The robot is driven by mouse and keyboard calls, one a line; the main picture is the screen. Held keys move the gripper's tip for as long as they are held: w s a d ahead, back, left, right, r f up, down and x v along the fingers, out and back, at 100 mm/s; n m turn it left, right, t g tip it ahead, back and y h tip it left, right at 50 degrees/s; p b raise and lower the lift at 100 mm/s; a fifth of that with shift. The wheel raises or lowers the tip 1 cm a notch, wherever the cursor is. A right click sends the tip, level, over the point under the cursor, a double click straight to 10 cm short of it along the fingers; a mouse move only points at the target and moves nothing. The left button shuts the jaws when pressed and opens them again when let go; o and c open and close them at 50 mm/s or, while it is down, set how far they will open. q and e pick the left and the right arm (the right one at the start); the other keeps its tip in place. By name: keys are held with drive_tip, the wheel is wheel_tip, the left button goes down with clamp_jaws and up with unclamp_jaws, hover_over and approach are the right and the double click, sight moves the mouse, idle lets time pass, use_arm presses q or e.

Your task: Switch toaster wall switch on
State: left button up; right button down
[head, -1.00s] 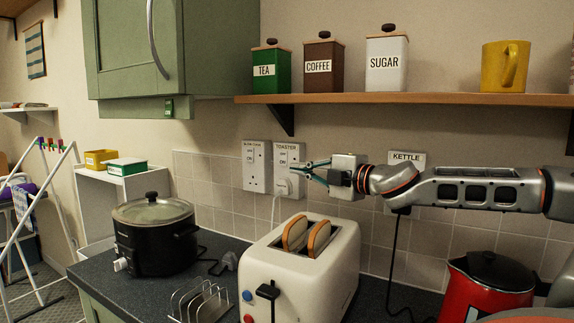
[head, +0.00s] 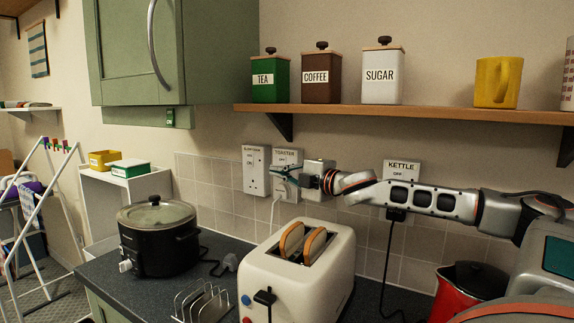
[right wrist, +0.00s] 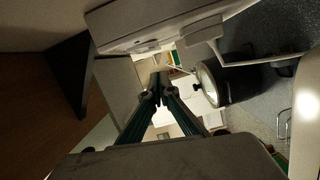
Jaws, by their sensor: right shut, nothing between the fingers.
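The toaster wall switch (head: 287,159) is a white plate labelled TOASTER on the wall, with a plug and cord in its lower part. My right gripper (head: 275,171) is shut and empty, its fingertips in front of the lower middle of that plate. The fingers cover part of the plate, and I cannot tell whether they touch it. In the right wrist view the fingers (right wrist: 160,85) meet at their tips, close to a white socket plate (right wrist: 150,25). The toaster (head: 300,272) is cream, with two bread slices, on the counter below. My left gripper is not in view.
A second switch plate (head: 255,170) is just left of the toaster one. The kettle switch plate (head: 402,168) is right, behind my arm. A wooden shelf (head: 400,112) with canisters hangs above. A black slow cooker (head: 158,240) and toast rack (head: 204,302) stand left; a red kettle (head: 455,300) stands right.

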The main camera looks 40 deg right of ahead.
sight(282, 164)
drive_tip(key=d, duration=0.2)
drive_tip(key=d+p, duration=0.1)
drive_tip(key=shift+w+d+f, duration=0.1)
drive_tip(key=shift+w+f, duration=0.15)
drive_tip(key=shift+w, duration=0.15)
drive_tip(key=shift+w+d+p, duration=0.1)
drive_tip(key=shift+d+p, duration=0.2)
drive_tip(key=shift+p, duration=0.05)
drive_tip(key=shift+f, duration=0.1)
